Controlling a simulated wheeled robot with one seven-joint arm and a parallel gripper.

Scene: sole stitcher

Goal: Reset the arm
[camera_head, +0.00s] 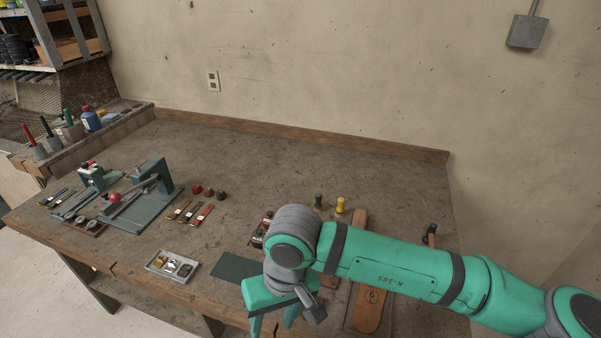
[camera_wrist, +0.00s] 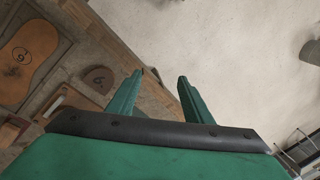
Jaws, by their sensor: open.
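My arm, green with grey joints, reaches in from the right in the head view and bends down near the workbench's front edge. My gripper (camera_head: 271,323) points down there, partly cut off by the bottom of the picture. In the wrist view my gripper (camera_wrist: 160,78) shows two green fingers spread apart with nothing between them. Beyond the fingertips are the bench edge and the pale floor. The workbench (camera_head: 240,165) has a worn brown top.
A sole-shaped wooden piece (camera_head: 369,308) lies beside my arm, also visible in the wrist view (camera_wrist: 28,60). A dark green mat (camera_head: 233,267), a metal parts tray (camera_head: 172,266) and a green press (camera_head: 152,178) stand to the left. The bench's back middle is clear.

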